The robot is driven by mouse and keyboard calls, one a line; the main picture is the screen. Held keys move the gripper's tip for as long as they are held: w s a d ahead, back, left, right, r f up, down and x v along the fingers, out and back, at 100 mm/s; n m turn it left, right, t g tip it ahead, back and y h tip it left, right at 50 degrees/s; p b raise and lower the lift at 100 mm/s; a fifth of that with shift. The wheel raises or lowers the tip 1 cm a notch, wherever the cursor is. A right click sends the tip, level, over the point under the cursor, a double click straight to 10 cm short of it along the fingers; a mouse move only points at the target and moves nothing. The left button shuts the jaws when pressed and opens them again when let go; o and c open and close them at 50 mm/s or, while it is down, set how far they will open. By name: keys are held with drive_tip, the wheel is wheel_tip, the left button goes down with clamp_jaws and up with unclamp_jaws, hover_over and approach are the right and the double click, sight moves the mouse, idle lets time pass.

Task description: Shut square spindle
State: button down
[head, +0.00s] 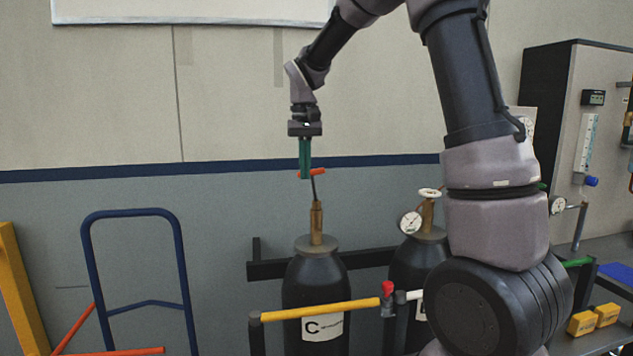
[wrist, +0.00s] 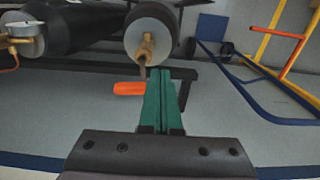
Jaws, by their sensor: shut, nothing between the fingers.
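A black gas cylinder (head: 316,272) marked C has a brass valve (head: 316,222) at its top. A thin dark key rod (head: 313,188) rises from the valve, slightly tilted, with an orange handle (head: 318,172) across its top. My gripper (head: 305,176) points down with its green fingers shut and empty, right at the handle. In the wrist view the orange handle (wrist: 129,88) shows on the left of the fingers (wrist: 164,74), and the brass valve (wrist: 146,48) is beyond them. The fingers hide part of the handle and rod; I cannot tell whether they touch it.
A second black cylinder (head: 408,264) with a gauge (head: 411,222) and white handwheel (head: 430,193) stands to the right. A yellow bar (head: 320,310) crosses in front of the C cylinder. A blue trolley frame (head: 87,255) stands left. A panel cabinet (head: 590,140) is at right.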

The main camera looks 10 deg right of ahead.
drive_tip(key=shift+s, duration=0.15)
drive_tip(key=shift+s+d+r, duration=0.1)
drive_tip(key=shift+s+d, duration=0.05)
drive_tip(key=shift+s, duration=0.15)
wheel_tip(320, 180, up, 8)
idle(0.8)
drive_tip(key=s+d+m+t+y, duration=0.1)
drive_tip(key=s+d, duration=0.4)
drive_tip(key=s, duration=0.6)
drive_tip(key=s+d+f+m+t+y, duration=0.1)
drive_tip(key=s+d+m+t, duration=0.2)
drive_tip(key=s, duration=0.8)
drive_tip(key=d+t, duration=0.2)
drive_tip(key=t, duration=0.1)
drive_tip(key=shift+s, duration=0.15)
